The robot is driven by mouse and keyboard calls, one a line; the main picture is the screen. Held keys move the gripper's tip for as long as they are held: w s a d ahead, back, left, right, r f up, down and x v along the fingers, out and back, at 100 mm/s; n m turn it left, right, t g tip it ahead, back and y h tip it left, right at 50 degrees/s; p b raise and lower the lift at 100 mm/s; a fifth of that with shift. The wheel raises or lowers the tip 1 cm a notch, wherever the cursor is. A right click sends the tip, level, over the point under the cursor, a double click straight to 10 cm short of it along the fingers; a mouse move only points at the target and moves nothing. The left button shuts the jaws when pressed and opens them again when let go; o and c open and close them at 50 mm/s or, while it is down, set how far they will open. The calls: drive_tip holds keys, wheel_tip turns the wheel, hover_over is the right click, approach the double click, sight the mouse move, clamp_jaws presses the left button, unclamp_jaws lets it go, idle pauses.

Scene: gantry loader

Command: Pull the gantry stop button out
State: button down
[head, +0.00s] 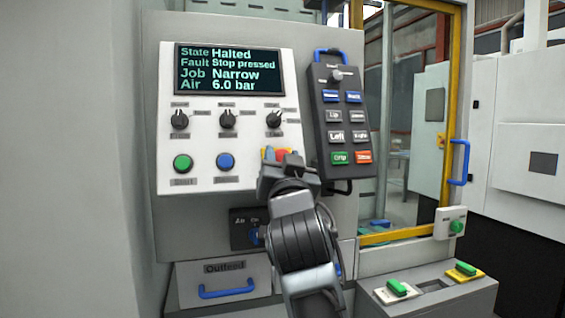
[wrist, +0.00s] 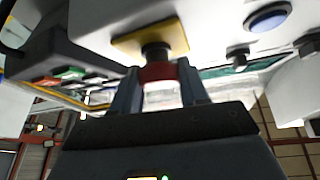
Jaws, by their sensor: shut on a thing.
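The gantry stop button (head: 281,154) is red, on a yellow backing plate at the lower right of the white control panel. In the wrist view the red button (wrist: 157,73) sits on a dark stem in front of the yellow plate (wrist: 180,36). My gripper (head: 280,162) is at the button, with its fingers on either side of the red head, shut on it. The gripper covers much of the button in the head view. The panel screen (head: 228,70) reads State Halted, Fault Stop pressed, Job Narrow, Air 6.0 bar.
A dark pendant (head: 342,115) with several buttons hangs close right of my gripper. Green (head: 183,163) and blue (head: 226,162) buttons and three knobs are on the panel to the left. A drawer marked Outfeed (head: 224,282) is below. A yellow-framed window stands at right.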

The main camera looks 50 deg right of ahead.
drive_tip(key=c, duration=0.6)
unclamp_jaws()
drive_tip(key=shift+s+r, duration=0.1)
drive_tip(key=shift+r, duration=0.15)
drive_tip(key=shift+a+f, duration=0.1)
drive_tip(key=shift+s+a+f, duration=0.2)
drive_tip(key=shift+s, duration=0.05)
drive_tip(key=b+v, duration=0.2)
drive_tip(key=v, duration=0.5)
drive_tip(key=shift+r+b, duration=0.1)
drive_tip(key=shift+b, duration=0.25)
